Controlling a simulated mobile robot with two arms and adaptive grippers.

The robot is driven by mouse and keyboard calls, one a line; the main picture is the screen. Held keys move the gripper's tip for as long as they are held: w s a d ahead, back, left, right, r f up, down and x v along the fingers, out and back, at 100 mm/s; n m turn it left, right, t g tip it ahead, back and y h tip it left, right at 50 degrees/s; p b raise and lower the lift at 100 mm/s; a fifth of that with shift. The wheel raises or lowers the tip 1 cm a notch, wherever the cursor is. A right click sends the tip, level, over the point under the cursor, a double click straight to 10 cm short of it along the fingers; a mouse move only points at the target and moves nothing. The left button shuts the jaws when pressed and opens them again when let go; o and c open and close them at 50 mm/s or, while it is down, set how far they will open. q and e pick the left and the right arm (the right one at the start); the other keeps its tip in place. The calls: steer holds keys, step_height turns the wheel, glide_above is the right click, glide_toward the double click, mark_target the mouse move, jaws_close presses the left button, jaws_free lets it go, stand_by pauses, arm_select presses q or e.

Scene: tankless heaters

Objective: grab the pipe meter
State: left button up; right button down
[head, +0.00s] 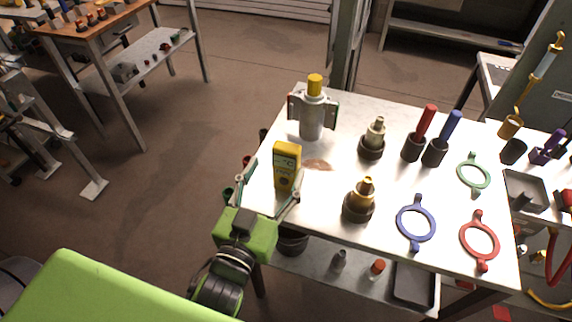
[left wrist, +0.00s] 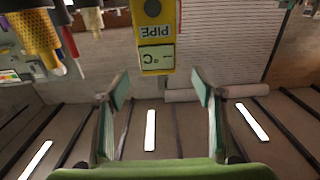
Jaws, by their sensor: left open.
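The yellow pipe meter (head: 286,165) stands upright near the left edge of the white table in the head view. In the left wrist view the meter (left wrist: 155,40) appears upside down at top centre, with "PIPE" and "°C" on its face. My left gripper (head: 272,182) is open at that table edge. In the left wrist view its two fingers (left wrist: 158,80) are spread wide, with the meter just beyond and between the tips. Nothing is between the pads, and I cannot tell whether a finger touches the meter. My right gripper is not in view.
On the white table (head: 330,215) are a grey cylinder with a yellow cap (head: 312,118), brass fittings (head: 358,205), red and blue handled tools (head: 425,122), and blue (head: 415,223), red and green rings. A lower shelf holds small items. Bare tabletop lies right of the meter.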

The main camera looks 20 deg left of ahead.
mark_target(284, 157)
arm_select(q)
steer(key=shift+w+d+f, duration=0.1)
steer(key=shift+w+d, duration=0.05)
steer(key=shift+w, duration=1.65)
steer(key=shift+w+d, duration=0.1)
steer(key=shift+w, duration=1.7)
steer(key=shift+s, duration=0.1)
jaws_close()
